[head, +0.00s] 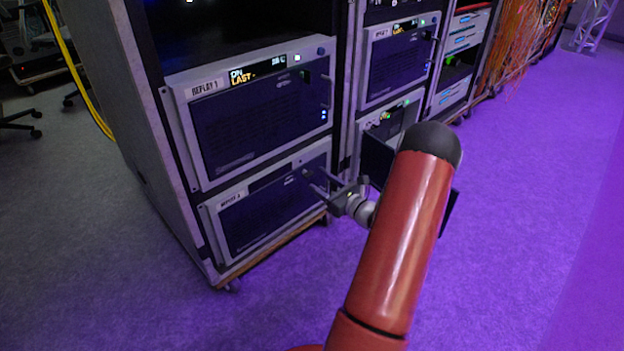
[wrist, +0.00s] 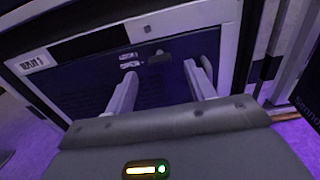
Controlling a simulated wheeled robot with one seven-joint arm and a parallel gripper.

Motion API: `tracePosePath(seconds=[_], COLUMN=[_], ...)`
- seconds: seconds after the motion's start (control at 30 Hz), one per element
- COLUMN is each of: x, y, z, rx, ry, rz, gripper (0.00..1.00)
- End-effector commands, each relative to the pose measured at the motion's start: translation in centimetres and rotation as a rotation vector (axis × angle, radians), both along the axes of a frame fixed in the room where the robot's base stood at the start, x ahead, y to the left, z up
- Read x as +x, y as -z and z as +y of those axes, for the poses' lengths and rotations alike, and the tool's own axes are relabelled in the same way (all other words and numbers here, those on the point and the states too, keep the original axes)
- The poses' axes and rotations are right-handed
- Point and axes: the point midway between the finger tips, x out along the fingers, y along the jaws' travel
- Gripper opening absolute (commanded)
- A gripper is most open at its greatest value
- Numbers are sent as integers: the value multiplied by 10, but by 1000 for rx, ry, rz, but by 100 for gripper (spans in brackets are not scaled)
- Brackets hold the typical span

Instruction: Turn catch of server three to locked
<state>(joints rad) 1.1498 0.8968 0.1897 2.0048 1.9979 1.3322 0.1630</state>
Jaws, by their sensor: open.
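The lower server in the near rack, its label reading as Replay 3 in the wrist view (wrist: 85,85), has a dark blue front panel in a grey frame; it also shows in the head view (head: 262,217). A small dark catch (wrist: 158,58) sits near the top of its panel, with two small pale labels (wrist: 129,60) to its left. I cannot read which position it is in. My gripper (wrist: 160,78) is open and empty, its fingers pointing at the panel either side of the catch, apparently apart from it. In the head view my gripper (head: 314,181) is before the server's upper right.
Above is the Replay 1 server (head: 255,120) with a lit display. More racked units, including one (head: 398,60) with a lit display, stand to the right. A dark panel (head: 378,160) stands close right of my gripper. Purple floor (head: 540,220) lies open at right.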

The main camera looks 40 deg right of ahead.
Motion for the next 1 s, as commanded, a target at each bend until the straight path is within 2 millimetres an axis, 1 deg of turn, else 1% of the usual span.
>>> tracePosePath(seconds=[0.03, 0.1, 0.2, 0.3, 0.43, 0.63, 0.67, 0.9, 1.0], x=[10, 21, 34, 43, 47, 47, 47, 47, 47], y=[1, 1, 1, 1, 0, 0, 0, 0, 0], z=[2, 3, 4, 4, 4, 4, 4, 5, 5], rx=[-1, -1, -2, -1, -1, -1, -1, -1, -2], ry=[-4, -3, -4, -3, -2, -2, -2, -3, -3], rz=[0, 0, 1, 1, 1, 2, 2, 2, 2], gripper=[55, 55, 55, 55, 55, 55, 52, 20, 10])
